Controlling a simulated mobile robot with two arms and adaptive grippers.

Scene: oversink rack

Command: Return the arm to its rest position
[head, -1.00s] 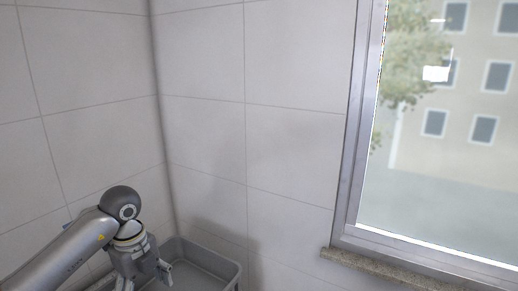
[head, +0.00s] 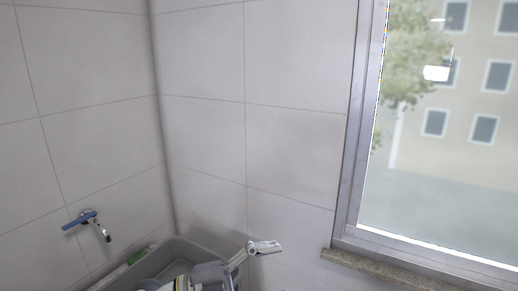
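My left gripper (head: 248,262) is at the bottom edge of the head view, in front of the grey bin. One finger with a pale pad is splayed out up and to the right, well away from the palm. The other finger is hidden or below the picture. I see nothing held at the visible finger, and the gripper looks open. Most of my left arm is out of view below. My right gripper is not in view.
A blue-handled fixture (head: 80,220) is on the left tiled wall. A window (head: 440,140) with a stone sill (head: 385,272) is at right.

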